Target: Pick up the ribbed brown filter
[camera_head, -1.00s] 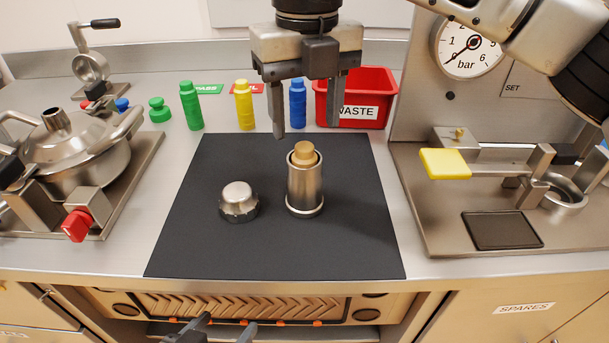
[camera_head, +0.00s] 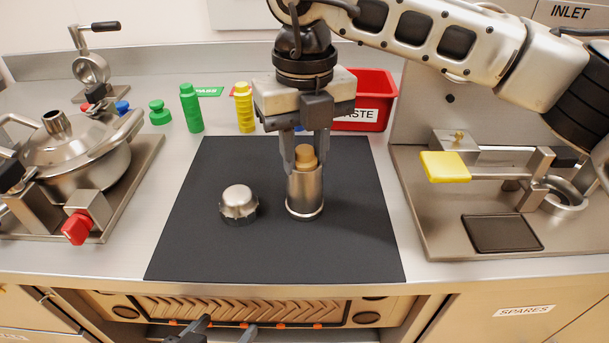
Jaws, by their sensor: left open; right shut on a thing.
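The brown filter (camera_head: 305,159) stands upright in a metal cylinder (camera_head: 304,190) on the black mat (camera_head: 350,255). Only its top shows above the cylinder's rim; its ribs are hidden. My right gripper (camera_head: 305,164) points down from above, with its fingers on either side of the filter's top, shut on it. A metal cap (camera_head: 239,203) lies on the mat, left of the cylinder. My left gripper (camera_head: 228,326) is open and empty at the bottom edge, low in front of the counter.
Green (camera_head: 191,108) and yellow (camera_head: 245,108) bottles stand behind the mat; a blue one is mostly hidden by my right gripper. A red waste bin (camera_head: 375,85) is behind. A metal vessel (camera_head: 75,155) stands left, a yellow-handled fixture (camera_head: 445,167) right. The mat's front is clear.

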